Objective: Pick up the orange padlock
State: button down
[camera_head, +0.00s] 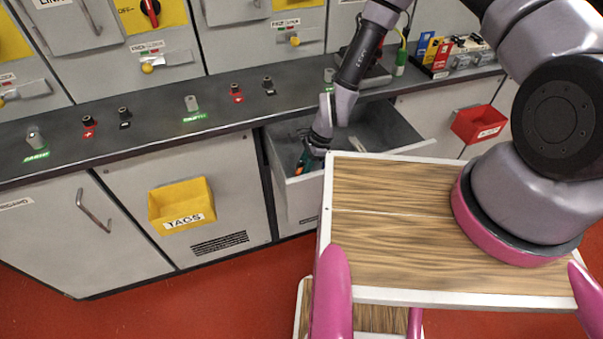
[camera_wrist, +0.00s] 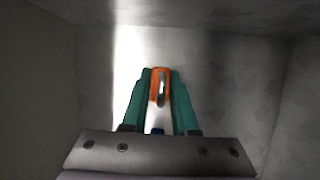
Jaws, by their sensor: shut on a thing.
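The orange padlock (camera_wrist: 155,84) is between the two teal fingers of my gripper (camera_wrist: 161,92) in the wrist view, with its grey shackle toward the camera. My gripper is shut on it. Grey drawer walls and floor surround it. In the head view my gripper (camera_head: 306,160) is down inside the open drawer (camera_head: 385,128), near its left front corner. I cannot tell whether the padlock touches the drawer floor.
My arm reaches over the dark counter edge (camera_head: 225,117). A yellow TAGS bin (camera_head: 181,202) hangs on the cabinet front to the left. A red bin (camera_head: 479,124) hangs to the right. Coloured boxes (camera_head: 437,52) stand on the counter at the back right.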

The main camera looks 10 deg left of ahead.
jog(key=shift+r, duration=0.1)
notch_tip(320, 180, up, 10)
jog(key=shift+f, duration=0.1)
dwell(0.4)
dwell(0.9)
